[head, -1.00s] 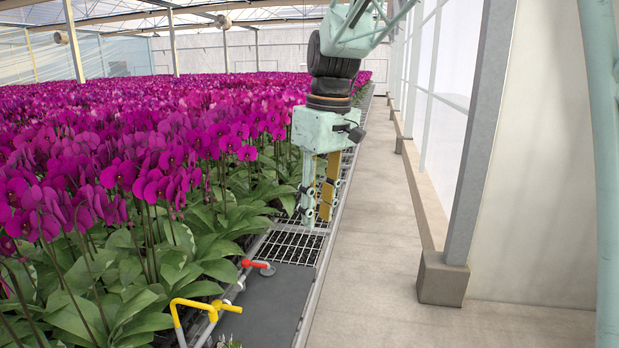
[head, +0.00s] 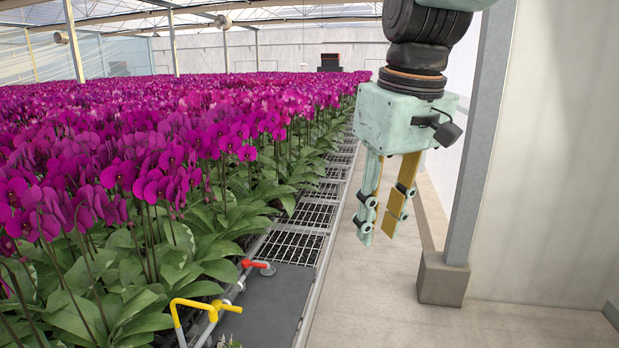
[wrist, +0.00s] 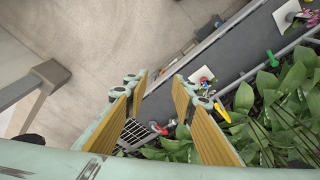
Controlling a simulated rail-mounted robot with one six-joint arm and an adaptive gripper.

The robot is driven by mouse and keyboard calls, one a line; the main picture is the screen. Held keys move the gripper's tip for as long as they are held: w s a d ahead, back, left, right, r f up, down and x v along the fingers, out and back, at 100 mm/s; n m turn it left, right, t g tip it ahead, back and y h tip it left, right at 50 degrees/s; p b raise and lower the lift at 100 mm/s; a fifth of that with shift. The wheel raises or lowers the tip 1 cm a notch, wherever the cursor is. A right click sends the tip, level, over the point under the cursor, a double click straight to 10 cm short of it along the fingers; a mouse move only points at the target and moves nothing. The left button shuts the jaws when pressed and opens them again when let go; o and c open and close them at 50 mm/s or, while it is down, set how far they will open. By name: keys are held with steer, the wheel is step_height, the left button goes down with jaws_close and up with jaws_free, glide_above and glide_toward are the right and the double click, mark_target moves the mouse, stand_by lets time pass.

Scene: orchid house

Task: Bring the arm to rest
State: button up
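My gripper (head: 382,228) hangs pointing down over the concrete aisle in the head view, to the right of the bench edge. Its two fingers have tan pads and stand apart with nothing between them. In the wrist view my gripper (wrist: 160,90) also shows a clear gap between the fingers, with the bench and floor below. The arm above it runs out of the top of the head view.
Purple orchids (head: 150,150) fill the bench at left. A wire mesh (head: 288,247), a dark mat (head: 265,300), a red-handled valve (head: 258,266) and a yellow tap (head: 205,308) lie along its edge. A grey post (head: 478,150) stands on a concrete footing (head: 442,278) at right. The aisle floor is clear.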

steer(key=s+d+f+m, duration=0.1)
steer(key=s+d, duration=0.2)
steer(key=s, duration=0.5)
steer(key=s+d+f+m+t, duration=0.1)
steer(key=s+d+f+m, duration=0.1)
steer(key=s, duration=0.6)
steer(key=s+d+f+m+t, duration=0.1)
steer(key=s+d, duration=0.3)
steer(key=s, duration=0.4)
steer(key=shift+s+f+m+h, duration=0.35)
steer(key=shift+f+m+h, duration=0.1)
steer(key=shift+m, duration=0.15)
step_height(320, 180, down, 13)
steer(key=b, duration=1.2)
steer(key=shift+r+b, duration=0.2)
steer(key=shift+b, duration=0.1)
steer(key=shift+a, duration=0.15)
